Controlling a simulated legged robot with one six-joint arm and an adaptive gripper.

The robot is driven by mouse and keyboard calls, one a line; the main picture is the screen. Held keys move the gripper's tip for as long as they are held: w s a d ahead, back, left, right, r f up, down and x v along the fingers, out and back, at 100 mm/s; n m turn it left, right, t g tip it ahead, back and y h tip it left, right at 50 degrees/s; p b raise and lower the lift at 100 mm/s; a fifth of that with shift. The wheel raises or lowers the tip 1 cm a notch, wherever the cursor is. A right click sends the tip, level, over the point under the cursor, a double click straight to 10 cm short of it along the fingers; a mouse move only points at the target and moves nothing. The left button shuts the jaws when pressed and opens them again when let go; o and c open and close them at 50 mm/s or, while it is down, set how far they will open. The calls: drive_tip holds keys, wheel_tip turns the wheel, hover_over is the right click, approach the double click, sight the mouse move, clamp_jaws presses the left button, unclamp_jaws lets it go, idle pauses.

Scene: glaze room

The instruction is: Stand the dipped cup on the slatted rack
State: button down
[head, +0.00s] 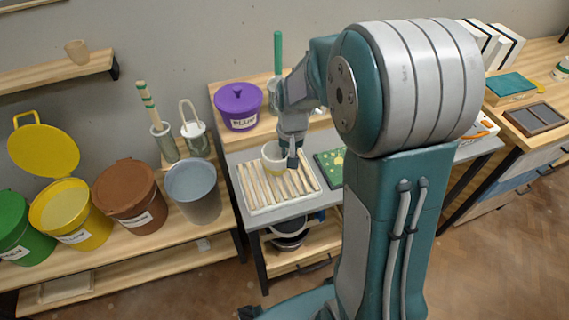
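The dipped cup (272,162), pale with a yellowish lower part, is upright at the back of the slatted rack (251,193). I cannot tell whether its base touches the slats or is slightly above them. The rack is pale wood slats in a light frame on a grey table. My gripper (289,159) points down at the cup's right side, with a dark fingertip close against its wall. The other finger is hidden, so I cannot tell whether the gripper is shut on the cup.
A purple lidded bucket (239,107) stands behind the rack. A grey bucket (194,191) and a brown bucket (131,196) stand to the left. A green board (330,167) lies right of the rack, partly behind my arm. The front slats are bare.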

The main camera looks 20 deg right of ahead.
drive_tip(key=shift+w+d+f, duration=0.25)
drive_tip(key=shift+w+f, duration=0.15)
drive_tip(key=shift+f, duration=0.1)
drive_tip(key=shift+w+d+f, duration=0.25)
drive_tip(key=shift+w+f, duration=0.1)
drive_tip(key=shift+f, duration=0.1)
wheel_tip(320, 180, down, 2)
drive_tip(key=shift+a+f, duration=0.1)
drive_tip(key=shift+f, duration=0.1)
drive_tip(key=shift+a+f, duration=0.15)
drive_tip(key=shift+f, duration=0.25)
drive_tip(key=shift+a, duration=0.2)
drive_tip(key=c, duration=0.8)
unclamp_jaws()
drive_tip(key=shift+d, duration=0.3)
drive_tip(key=shift+a, duration=0.1)
